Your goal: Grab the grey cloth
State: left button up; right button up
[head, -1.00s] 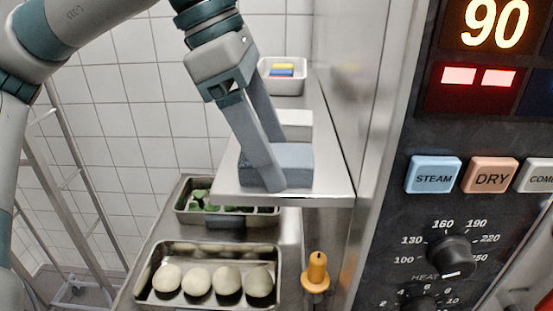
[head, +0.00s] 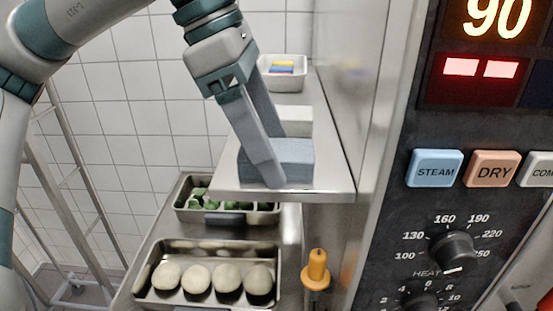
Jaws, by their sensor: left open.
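The grey cloth (head: 297,162) is a folded blue-grey block on the front part of the steel shelf (head: 330,187). My left gripper (head: 272,160) reaches down over it from the upper left. Its jaws are open, with the near finger in front of the cloth's front left side and the far finger running behind it. The far fingertip is hidden by the cloth. I cannot tell whether the fingers touch the cloth. My right gripper is not in view.
A white folded block (head: 296,121) lies just behind the cloth. A white tub (head: 302,77) with coloured items stands further back. Below are a tray of dough balls (head: 273,250), a tray of greens (head: 268,217) and an orange knob-like object (head: 317,270). The oven panel (head: 395,205) stands at right.

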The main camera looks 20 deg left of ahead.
pick_arm(q)
jog(key=shift+f, duration=0.1)
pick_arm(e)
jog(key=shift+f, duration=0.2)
pick_arm(q)
jog(key=c, duration=1.1)
jog(key=shift+c, duration=0.2)
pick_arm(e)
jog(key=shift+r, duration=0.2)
